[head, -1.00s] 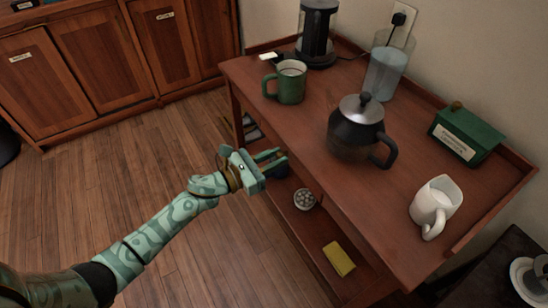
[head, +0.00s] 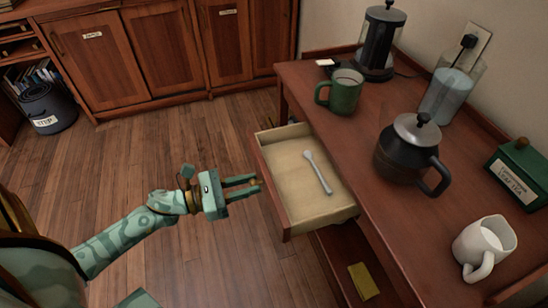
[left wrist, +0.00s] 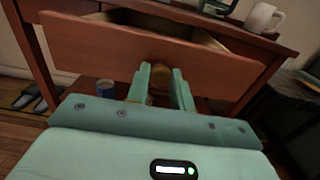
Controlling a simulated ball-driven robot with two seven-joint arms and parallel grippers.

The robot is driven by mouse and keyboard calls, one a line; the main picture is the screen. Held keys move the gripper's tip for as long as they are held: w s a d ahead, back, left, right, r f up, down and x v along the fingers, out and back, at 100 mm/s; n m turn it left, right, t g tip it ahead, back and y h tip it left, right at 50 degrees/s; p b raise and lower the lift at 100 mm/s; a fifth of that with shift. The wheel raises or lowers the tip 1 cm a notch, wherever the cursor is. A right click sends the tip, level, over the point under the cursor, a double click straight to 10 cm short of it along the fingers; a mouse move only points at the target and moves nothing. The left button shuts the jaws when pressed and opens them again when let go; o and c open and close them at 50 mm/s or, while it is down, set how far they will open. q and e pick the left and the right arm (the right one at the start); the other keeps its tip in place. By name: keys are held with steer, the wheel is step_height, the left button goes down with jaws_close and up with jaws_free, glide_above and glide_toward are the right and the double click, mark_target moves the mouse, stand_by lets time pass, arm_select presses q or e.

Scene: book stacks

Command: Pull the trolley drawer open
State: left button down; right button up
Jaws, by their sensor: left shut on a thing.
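The trolley drawer (head: 300,178) stands pulled out from the trolley's front, its pale inside showing with a light grey spoon-like utensil (head: 318,172) lying in it. The drawer front (left wrist: 150,48) fills the upper part of the left wrist view. My left gripper (head: 258,187) is at the drawer front, its fingers pointing at it. In the left wrist view the fingers (left wrist: 162,85) are shut on a round brass-coloured knob (left wrist: 160,78), mostly hidden between them. My right gripper is not in view.
The trolley top (head: 375,125) holds a green mug (head: 341,93), a dark kettle (head: 408,150), a white jug (head: 484,246) and a green tea box (head: 520,172). A yellow cloth (head: 363,281) lies on the lower shelf. The wooden floor left of the drawer is clear.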

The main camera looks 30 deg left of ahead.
arm_select(q)
steer(key=shift+v, duration=2.6)
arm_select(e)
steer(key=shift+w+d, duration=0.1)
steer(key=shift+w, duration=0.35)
arm_select(q)
steer(key=c, duration=1.2)
jaws_free()
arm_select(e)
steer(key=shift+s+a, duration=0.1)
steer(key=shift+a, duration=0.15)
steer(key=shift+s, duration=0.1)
